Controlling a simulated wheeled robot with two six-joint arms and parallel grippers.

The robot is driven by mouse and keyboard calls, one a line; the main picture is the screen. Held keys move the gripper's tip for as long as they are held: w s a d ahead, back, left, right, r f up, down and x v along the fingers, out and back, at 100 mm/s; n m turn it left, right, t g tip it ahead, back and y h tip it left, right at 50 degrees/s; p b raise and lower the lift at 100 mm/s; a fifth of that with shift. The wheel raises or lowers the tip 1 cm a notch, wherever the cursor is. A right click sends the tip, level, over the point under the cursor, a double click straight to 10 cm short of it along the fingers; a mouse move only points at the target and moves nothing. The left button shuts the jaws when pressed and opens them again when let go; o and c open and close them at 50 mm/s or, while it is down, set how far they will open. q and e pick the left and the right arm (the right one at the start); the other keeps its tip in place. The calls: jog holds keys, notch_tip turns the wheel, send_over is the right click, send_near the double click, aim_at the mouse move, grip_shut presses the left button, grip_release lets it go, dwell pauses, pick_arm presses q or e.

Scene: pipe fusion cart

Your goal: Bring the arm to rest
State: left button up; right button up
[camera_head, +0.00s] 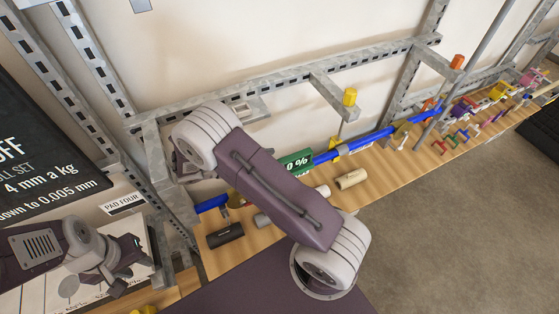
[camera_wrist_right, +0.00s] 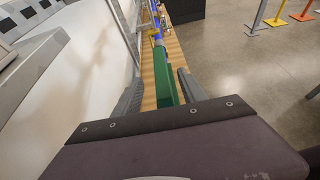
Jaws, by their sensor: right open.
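My right arm crosses the middle of the head view, and its link hides its gripper there. In the right wrist view my right gripper (camera_wrist_right: 161,95) is open, with its two dark fingers well apart. A green block (camera_wrist_right: 162,75) shows between the fingers, with the blue pipe beyond it; I cannot tell whether the fingers touch it. The green block (camera_head: 296,161), with white "0 %" lettering, partly shows beside my arm in the head view. My left gripper (camera_head: 132,264) is at the lower left, in front of a white panel; its finger opening is unclear.
A blue pipe (camera_head: 372,139) runs along the wooden shelf (camera_head: 375,179). A black cylinder (camera_head: 225,235) and a beige roll (camera_head: 351,179) lie on the shelf. Grey perforated metal rails (camera_head: 375,54) frame the wall behind. Open grey floor (camera_head: 470,235) is at the right.

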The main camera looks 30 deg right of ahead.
jog(key=shift+d, duration=0.15)
jog(key=b, duration=0.1)
jog(key=d+m+b, duration=0.1)
jog(key=shift+w+d+f+y+b, duration=0.2)
jog(key=shift+w+d+y+b, duration=0.05)
jog(key=shift+w+y+b, duration=0.15)
jog(key=s+d+m+b, duration=0.1)
jog(key=d+m+g+b, duration=0.1)
jog(key=shift+s+r+y+b, duration=0.35)
jog(key=shift+r+y+b, duration=0.05)
jog(key=s, duration=0.1)
jog(key=s+m+y+b, duration=0.1)
jog(key=s+d+f+g+y+b, duration=0.1)
jog(key=shift+s+f+m, duration=0.1)
jog(key=shift+s+m, duration=0.2)
jog(key=shift+m, duration=0.1)
jog(key=s+a+f+m+t+y+b, duration=0.2)
jog(key=s+a+f+m+y+b, duration=0.4)
jog(key=s+f+y, duration=0.25)
jog(key=w+a+f+m+t+y+p, duration=0.1)
jog(key=w+a+m+t+p, duration=0.1)
jog(key=a+m, duration=0.4)
jog(key=shift+w+t+y, duration=0.3)
jog(key=shift+w+y, duration=0.05)
